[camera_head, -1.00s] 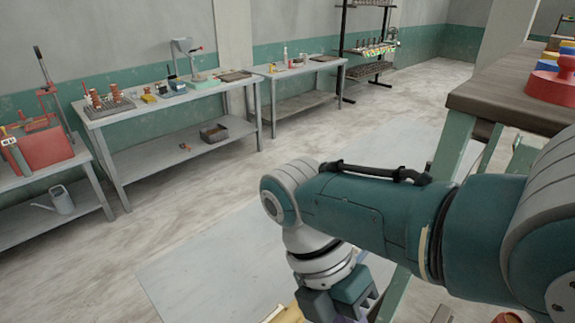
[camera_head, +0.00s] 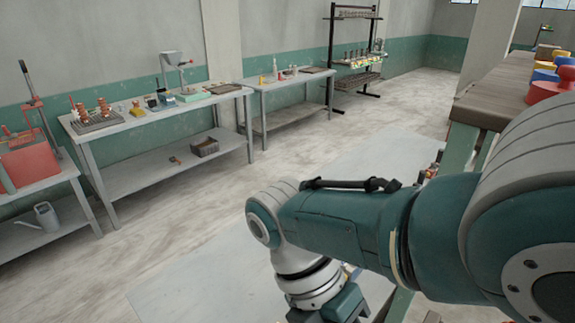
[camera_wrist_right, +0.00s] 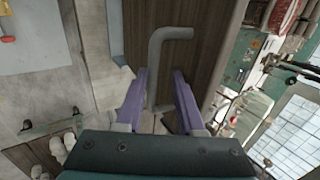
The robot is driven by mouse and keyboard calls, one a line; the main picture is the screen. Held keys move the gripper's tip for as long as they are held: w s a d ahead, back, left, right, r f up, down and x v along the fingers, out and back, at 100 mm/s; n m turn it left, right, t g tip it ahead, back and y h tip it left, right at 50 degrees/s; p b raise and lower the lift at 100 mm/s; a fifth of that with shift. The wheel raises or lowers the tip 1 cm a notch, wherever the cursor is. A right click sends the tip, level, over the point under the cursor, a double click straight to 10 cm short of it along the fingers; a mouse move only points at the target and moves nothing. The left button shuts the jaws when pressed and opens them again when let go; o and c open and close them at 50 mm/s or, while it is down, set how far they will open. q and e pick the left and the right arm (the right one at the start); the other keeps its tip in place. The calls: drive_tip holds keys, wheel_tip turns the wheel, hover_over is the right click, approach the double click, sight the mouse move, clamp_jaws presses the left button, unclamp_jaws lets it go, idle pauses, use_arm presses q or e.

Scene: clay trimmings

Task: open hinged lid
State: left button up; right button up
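In the right wrist view a grey bent bar handle (camera_wrist_right: 154,68) stands against a brown wooden panel (camera_wrist_right: 212,40), which may be the hinged lid. No hinge is clear. My right gripper (camera_wrist_right: 162,76) has two purple fingers spread apart, one on each side of the handle's straight part. Gaps show between the fingers and the bar, so it is not gripped. In the head view my right arm comes in from the right, and its gripper body is cut off at the bottom edge. The lid and handle cannot be made out there. My left gripper is not in view.
A wooden-topped bench (camera_head: 494,105) with red, blue and yellow round pieces stands at the right. Grey worktables (camera_head: 160,115) with tools line the left wall. A black shelf rack (camera_head: 352,50) stands at the back. The floor (camera_head: 190,235) between is clear.

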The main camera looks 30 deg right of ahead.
drive_tip(key=shift+o, duration=0.2)
drive_tip(key=shift+w+r, duration=0.15)
drive_tip(key=shift+w+r, duration=0.2)
drive_tip(key=shift+r, duration=0.1)
drive_tip(key=b+v, duration=0.1)
drive_tip(key=v, duration=0.8)
